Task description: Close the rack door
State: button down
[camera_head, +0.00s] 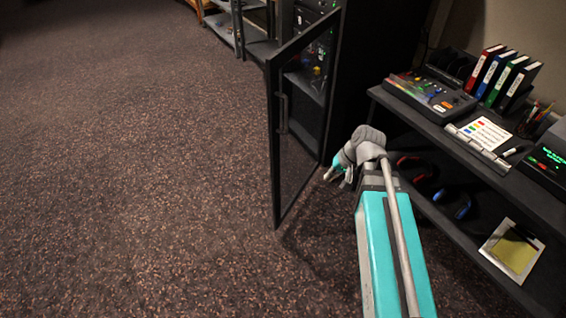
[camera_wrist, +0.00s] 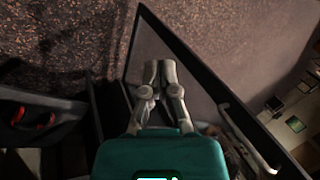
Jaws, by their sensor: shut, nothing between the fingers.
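The rack door (camera_head: 272,165), a dark-framed panel with a see-through pane, stands open in the head view, swung out toward me from the black rack (camera_head: 362,75). Its upright handle (camera_head: 283,113) is near the free edge. My gripper (camera_head: 329,175) is low on the right side of the door, close to its lower part near the rack. In the wrist view my gripper's fingers (camera_wrist: 160,70) are together and empty, in front of the door's pane; the door frame (camera_wrist: 185,50) and handle (camera_wrist: 248,138) show beyond. I cannot tell whether the fingers touch the door.
More shelving (camera_head: 222,28) is at the back. The carpet left of the door is clear.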

aim_at(277, 151)
jog(key=w+a+f+m+t+y+b, duration=0.1)
jog(key=w+f+y+b, duration=0.4)
jog(key=b, duration=0.9)
jog(key=w+a+f+m+t+y+b, duration=0.2)
jog(key=w+f+t+y+b, duration=0.3)
jog(key=w+b, duration=0.5)
jog(key=shift+w+a+f+m+t+y+b, duration=0.25)
jog(key=shift+f+m+y+b, duration=0.5)
jog(key=shift+f+b, duration=0.8)
jog(key=shift+a+r, duration=0.15)
jog(key=shift+r, duration=0.2)
jog(key=x, duration=1.3)
jog(key=shift+w+a+b, duration=0.25)
jog(key=shift+a+b, duration=0.05)
jog(key=shift+w+t, duration=0.1)
jog(key=shift+t, duration=0.15)
